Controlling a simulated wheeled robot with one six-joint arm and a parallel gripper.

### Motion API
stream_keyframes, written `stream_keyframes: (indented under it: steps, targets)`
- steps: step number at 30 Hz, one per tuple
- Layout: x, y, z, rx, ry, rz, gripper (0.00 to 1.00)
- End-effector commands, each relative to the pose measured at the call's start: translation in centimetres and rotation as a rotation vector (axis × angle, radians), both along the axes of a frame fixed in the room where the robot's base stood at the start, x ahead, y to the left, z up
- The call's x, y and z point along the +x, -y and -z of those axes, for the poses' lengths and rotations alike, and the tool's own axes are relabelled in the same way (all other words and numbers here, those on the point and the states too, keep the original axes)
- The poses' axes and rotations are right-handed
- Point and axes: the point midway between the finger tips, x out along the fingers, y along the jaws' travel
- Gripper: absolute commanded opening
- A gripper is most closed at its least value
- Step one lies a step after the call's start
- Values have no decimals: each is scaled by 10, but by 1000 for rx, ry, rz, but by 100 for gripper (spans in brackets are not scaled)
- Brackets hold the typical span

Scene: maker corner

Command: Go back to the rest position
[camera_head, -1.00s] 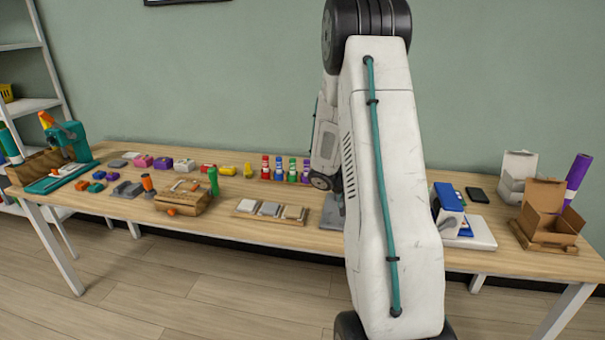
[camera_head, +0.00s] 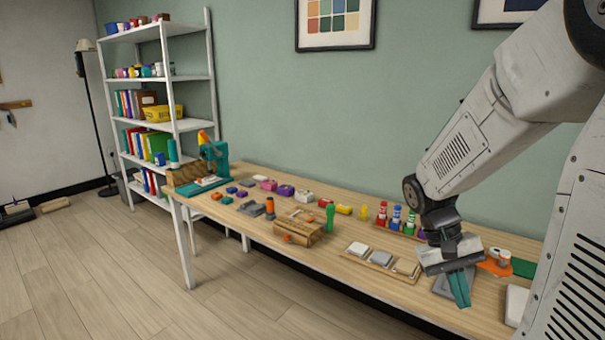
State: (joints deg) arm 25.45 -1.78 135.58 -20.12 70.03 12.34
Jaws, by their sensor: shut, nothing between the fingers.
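My gripper (camera_head: 460,290) hangs from my arm at the right of the view, pointing down over the right part of the wooden table (camera_head: 345,287). Its teal-tipped fingers are together with nothing between them. A grey item (camera_head: 441,286) lies behind and beside the fingers. Whether the fingertips touch it or the table, I cannot tell. My arm hides part of the table's right end.
A wooden tray with tiles (camera_head: 380,265) lies left of my gripper, and a rack of coloured bottles (camera_head: 397,217) stands behind. A wooden box (camera_head: 298,234) and small blocks spread leftward. A white shelf (camera_head: 165,75) stands far left; open floor lies in front.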

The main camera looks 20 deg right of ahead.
Motion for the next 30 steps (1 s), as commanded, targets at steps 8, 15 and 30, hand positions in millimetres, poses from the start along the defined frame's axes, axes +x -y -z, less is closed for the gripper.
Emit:
stream_keyframes:
  steps: [8,15,30]
  targets:
    - [-16,-104,-48,151,256,-215,0]
    - [-40,-165,-76,224,459,-365,0]
    - [-51,-185,-95,225,559,-475,0]
